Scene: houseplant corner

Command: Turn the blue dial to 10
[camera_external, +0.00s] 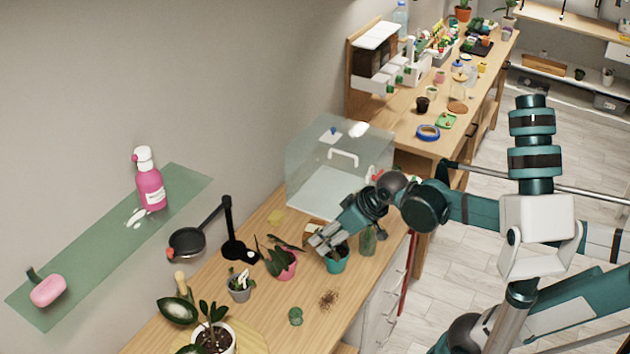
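A small blue piece (333,134) shows at the back of the clear box (300,165) on the wooden counter. It may be the blue dial, but it is too small to read any numbers or setting. The box has a white handle (343,156) on its lid. My gripper (322,241) is in front of the box, low over the counter and beside or above a teal pot (336,262). It is apart from the blue piece. Its fingers are small and partly merge with the pot, so I cannot tell whether they are open or touching it.
A pink pot (286,268), a grey pot (239,290) and a white pot (214,345) with plants stand left of my gripper. Brown soil (328,299) lies on the counter (290,330). A black stand (236,245) is near the wall. A blue ring (428,132) lies on the farther bench.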

